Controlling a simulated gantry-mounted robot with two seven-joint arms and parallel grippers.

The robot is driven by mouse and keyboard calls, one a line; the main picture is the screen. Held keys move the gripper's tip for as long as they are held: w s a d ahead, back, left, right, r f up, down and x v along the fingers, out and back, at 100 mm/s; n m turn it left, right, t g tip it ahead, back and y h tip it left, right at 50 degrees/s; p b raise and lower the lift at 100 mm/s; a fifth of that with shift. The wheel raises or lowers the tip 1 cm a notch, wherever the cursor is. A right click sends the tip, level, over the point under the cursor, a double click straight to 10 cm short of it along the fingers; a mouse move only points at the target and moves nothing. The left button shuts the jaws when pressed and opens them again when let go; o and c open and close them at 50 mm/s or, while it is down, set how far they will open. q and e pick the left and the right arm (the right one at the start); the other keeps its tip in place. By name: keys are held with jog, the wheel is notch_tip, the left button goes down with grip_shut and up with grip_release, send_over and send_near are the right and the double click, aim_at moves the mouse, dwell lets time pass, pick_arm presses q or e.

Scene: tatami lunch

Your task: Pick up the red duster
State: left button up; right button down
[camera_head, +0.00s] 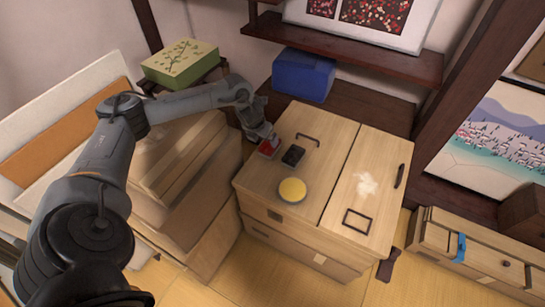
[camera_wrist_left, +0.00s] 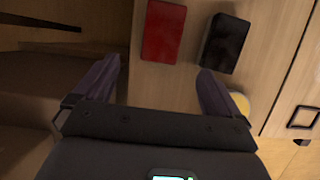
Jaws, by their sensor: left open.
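The red duster (camera_head: 268,147) lies on the wooden cabinet top (camera_head: 320,150), close to its left edge. In the left wrist view the red duster (camera_wrist_left: 163,32) is a red block ahead of the fingertips, lying roughly between their lines. My left gripper (camera_head: 262,134) is over the cabinet's back-left part, beside the duster. In the left wrist view the gripper (camera_wrist_left: 158,70) has its two fingers spread apart with nothing between them. My right gripper is in neither view.
A black block (camera_head: 293,155) lies just right of the duster, and it also shows in the wrist view (camera_wrist_left: 226,43). A round yellow thing (camera_head: 292,190) lies nearer the front. A dark frame (camera_head: 357,221) and a white patch (camera_head: 366,184) are on the right panel. A blue box (camera_head: 303,75) stands behind.

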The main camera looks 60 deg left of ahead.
aim_at(269, 144)
pick_arm(q)
jog(key=shift+w+a+f, duration=0.1)
jog(key=shift+w, duration=0.3)
jog(key=shift+w+f+b, duration=0.1)
jog(key=shift+w+b, duration=0.2)
jog(key=shift+b, duration=0.2)
jog(key=shift+t, duration=0.3)
jog(key=b+x, duration=0.2)
jog(key=x, duration=0.3)
jog(key=shift+w, duration=0.1)
jog(key=b+x, duration=0.3)
jog(key=x, duration=0.1)
jog(key=shift+a+f+b, duration=0.15)
jog(key=shift+a+b, duration=0.1)
jog(key=shift+b, duration=0.05)
jog(key=shift+a+f, duration=0.1)
jog(key=shift+f, duration=0.3)
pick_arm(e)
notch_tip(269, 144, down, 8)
pick_arm(q)
jog(key=shift+f, duration=0.15)
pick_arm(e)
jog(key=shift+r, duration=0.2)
pick_arm(q)
jog(key=c, duration=1.1)
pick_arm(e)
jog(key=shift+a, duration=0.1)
